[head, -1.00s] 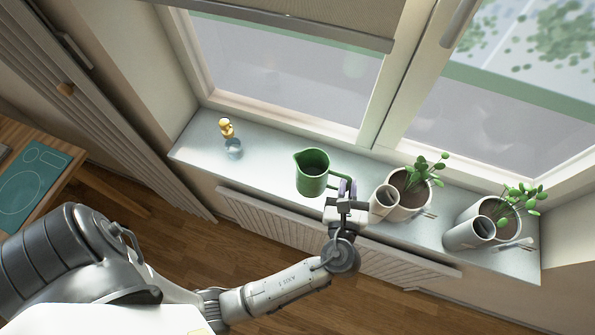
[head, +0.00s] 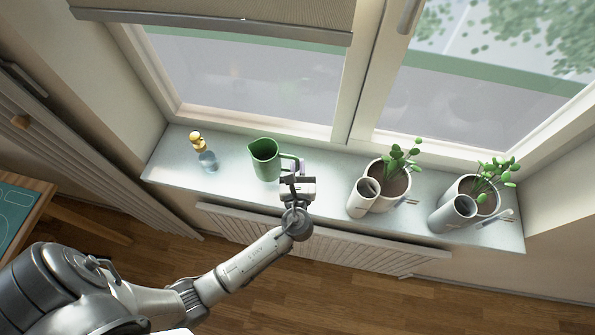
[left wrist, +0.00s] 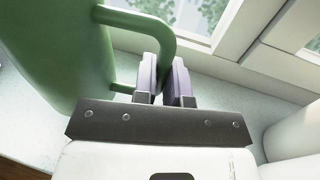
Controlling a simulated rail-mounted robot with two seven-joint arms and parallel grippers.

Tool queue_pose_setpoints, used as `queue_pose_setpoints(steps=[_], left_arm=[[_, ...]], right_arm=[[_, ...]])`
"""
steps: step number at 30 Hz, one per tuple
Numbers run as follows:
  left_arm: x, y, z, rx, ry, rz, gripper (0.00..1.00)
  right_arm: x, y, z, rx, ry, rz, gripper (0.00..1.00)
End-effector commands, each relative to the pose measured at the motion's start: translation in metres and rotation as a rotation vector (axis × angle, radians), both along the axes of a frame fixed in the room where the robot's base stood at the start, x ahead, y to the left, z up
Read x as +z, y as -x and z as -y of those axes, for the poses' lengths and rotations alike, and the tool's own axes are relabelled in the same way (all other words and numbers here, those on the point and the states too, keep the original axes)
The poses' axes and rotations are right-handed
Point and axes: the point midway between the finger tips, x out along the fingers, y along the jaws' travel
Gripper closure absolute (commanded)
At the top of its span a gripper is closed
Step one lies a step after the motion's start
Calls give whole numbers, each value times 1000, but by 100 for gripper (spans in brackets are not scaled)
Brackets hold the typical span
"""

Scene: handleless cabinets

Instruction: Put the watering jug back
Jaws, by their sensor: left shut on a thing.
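The green watering jug (head: 264,161) is upright at the window sill (head: 225,181), between the small bottle and the plant pots. I cannot tell whether its base touches the sill. Its handle points right, towards my left gripper (head: 296,170), which is shut on that handle. In the left wrist view the jug's green body (left wrist: 60,55) fills the upper left, and its handle (left wrist: 168,40) runs down to the purple-grey finger pads of my left gripper (left wrist: 164,78). My right gripper is not in view.
A small bottle with a yellow top (head: 206,158) stands left of the jug. To the right stand a white cup (head: 362,198), a potted plant (head: 392,180), a grey cup (head: 452,214) and another potted plant (head: 480,190). The window is behind, a radiator (head: 320,240) below.

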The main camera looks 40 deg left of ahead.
Motion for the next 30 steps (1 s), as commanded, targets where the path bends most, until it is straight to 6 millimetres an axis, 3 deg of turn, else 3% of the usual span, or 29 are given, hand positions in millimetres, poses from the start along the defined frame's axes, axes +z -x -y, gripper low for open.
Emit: queue_pose_setpoints(steps=[6, 21, 22, 30], left_arm=[[-25, 0, 0, -1, -3, -1, 100], [-31, 0, 0, -1, -3, 0, 100], [-32, 0, 1, -1, 0, -1, 86], [-32, 0, 1, -1, 0, -1, 63]], right_arm=[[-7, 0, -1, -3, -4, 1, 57], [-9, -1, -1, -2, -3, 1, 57], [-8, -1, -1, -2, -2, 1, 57], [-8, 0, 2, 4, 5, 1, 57]])
